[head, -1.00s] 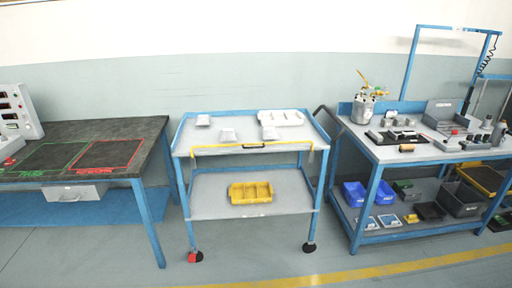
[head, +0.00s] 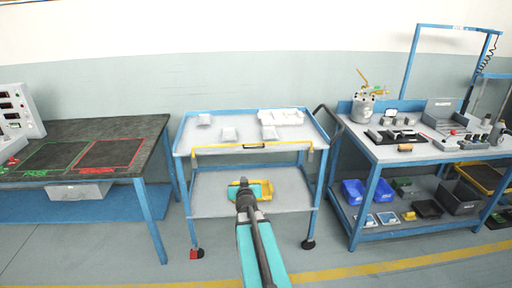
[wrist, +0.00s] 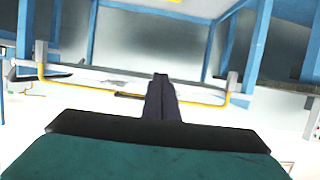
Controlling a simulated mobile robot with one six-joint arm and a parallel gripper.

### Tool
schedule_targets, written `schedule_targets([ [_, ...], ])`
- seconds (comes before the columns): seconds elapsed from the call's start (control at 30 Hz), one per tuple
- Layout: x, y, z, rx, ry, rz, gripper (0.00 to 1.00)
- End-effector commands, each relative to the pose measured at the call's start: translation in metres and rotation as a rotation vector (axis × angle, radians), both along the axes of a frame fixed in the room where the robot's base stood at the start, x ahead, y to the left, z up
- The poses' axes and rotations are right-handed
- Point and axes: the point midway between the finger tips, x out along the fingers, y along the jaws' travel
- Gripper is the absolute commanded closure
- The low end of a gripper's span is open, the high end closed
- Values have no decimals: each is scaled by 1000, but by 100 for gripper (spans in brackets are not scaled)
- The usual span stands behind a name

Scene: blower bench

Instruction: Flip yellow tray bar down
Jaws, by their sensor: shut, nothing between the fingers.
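The yellow tray bar (head: 222,147) runs across the front edge of the blue-framed cart's top tray (head: 180,150), with a black grip (head: 253,146) near its middle. Both ends bend down at the corner brackets. In the wrist view the bar (wrist: 70,92) crosses the picture behind my fingers, with an end bracket at each side. My gripper (head: 243,183) is shut and empty. In the head view it shows below the bar, in front of the lower shelf. In the wrist view its fingers (wrist: 160,78) overlap the bar's middle; I cannot tell whether they touch it.
Several pale parts (head: 229,133) lie on the top tray. A yellow bin (head: 262,189) on the lower shelf is partly hidden by my arm. A dark workbench (head: 120,130) stands at left, and a loaded blue bench (head: 395,155) at right. Floor in front is clear.

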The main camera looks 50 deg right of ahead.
Motion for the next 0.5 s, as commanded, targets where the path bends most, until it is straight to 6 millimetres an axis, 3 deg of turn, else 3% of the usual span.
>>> schedule_targets([
  [0.03, -3, -19, 31, -34, -50, -7, 100],
  [0.2, -13, -56, 99, -120, -170, -6, 100],
  [0.33, -18, -67, 124, -153, -211, 0, 100],
  [0.5, -19, -69, 131, -162, -223, 3, 100],
])
